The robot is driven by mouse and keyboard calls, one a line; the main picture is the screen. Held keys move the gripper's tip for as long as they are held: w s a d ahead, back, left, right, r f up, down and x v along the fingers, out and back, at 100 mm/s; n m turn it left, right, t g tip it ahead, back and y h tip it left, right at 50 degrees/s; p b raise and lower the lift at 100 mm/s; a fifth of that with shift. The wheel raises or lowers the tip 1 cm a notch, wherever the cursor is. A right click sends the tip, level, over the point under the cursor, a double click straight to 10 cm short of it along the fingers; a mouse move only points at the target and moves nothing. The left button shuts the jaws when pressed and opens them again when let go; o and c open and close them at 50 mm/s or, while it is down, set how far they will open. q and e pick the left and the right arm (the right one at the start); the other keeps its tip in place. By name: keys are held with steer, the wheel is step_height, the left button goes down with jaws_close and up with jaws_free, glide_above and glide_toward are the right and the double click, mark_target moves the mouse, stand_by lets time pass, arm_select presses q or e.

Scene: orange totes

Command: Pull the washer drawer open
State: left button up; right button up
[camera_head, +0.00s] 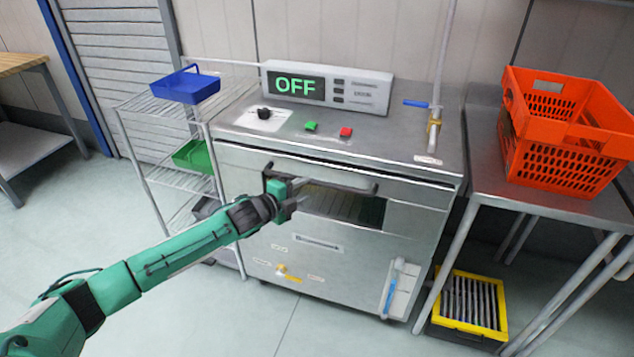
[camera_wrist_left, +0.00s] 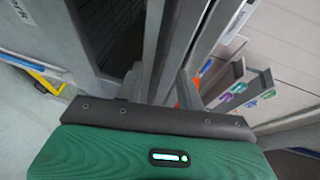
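The washer (camera_head: 420,215) is a steel cabinet with a display reading OFF on top. The drawer front looks flush with the cabinet. My left gripper (camera_head: 297,203) is at the left end of the handle, close to the front. The arm partly hides that end. Whether the fingers touch or enclose the bar is unclear. My right gripper is not in view.
A wire rack with a blue bin (camera_head: 186,86) and a green bin (camera_head: 192,156) stands to the left. An orange tote (camera_head: 565,135) sits on the steel table at right, with a yellow-rimmed crate (camera_head: 465,326) below. Floor in front of the washer is clear.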

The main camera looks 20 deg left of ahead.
mark_target(314, 184)
arm_select(q)
steer(key=shift+x, duration=3.1)
steer(key=shift+f, duration=0.1)
jaws_close()
